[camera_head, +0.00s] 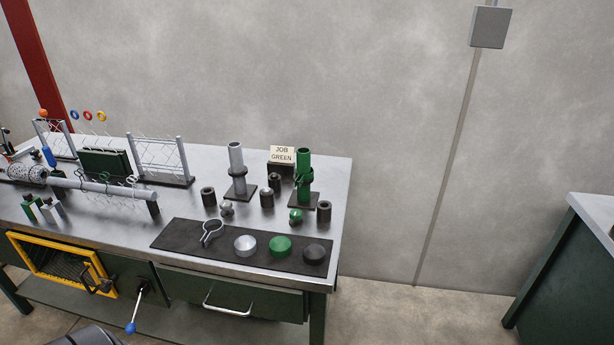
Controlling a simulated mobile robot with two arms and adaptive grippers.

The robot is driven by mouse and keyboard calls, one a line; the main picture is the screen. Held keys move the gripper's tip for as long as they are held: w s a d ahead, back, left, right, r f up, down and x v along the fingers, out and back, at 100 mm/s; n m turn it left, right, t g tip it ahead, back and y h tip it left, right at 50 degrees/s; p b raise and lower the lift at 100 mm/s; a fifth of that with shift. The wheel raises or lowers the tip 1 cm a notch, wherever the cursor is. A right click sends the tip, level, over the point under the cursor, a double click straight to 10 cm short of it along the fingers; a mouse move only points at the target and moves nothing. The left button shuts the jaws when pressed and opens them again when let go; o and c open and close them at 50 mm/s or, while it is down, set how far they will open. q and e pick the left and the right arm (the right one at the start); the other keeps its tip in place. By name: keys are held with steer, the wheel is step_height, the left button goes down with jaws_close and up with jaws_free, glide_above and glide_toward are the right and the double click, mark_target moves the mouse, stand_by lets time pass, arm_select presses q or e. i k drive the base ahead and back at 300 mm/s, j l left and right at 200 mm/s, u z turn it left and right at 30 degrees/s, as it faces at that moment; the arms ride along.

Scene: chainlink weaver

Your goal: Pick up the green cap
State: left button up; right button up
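The green cap (280,246) is a short round piece lying on the dark mat (180,236) near the front edge of the workbench. It sits between a silver cap (245,246) on its left and a black cap (314,254) on its right, apart from both. A smaller rounded green piece (296,215) stands behind the mat. Neither of my grippers shows in the head view.
A green post (304,170) and a grey post (237,165) stand behind the mat, with several dark cylinders around them. A ring clamp (212,231) lies on the mat's left. A sign (282,154) reads JOB GREEN. A drawer (230,300) is below.

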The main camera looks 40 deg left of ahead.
mark_target(279, 247)
steer(key=u, duration=1.35)
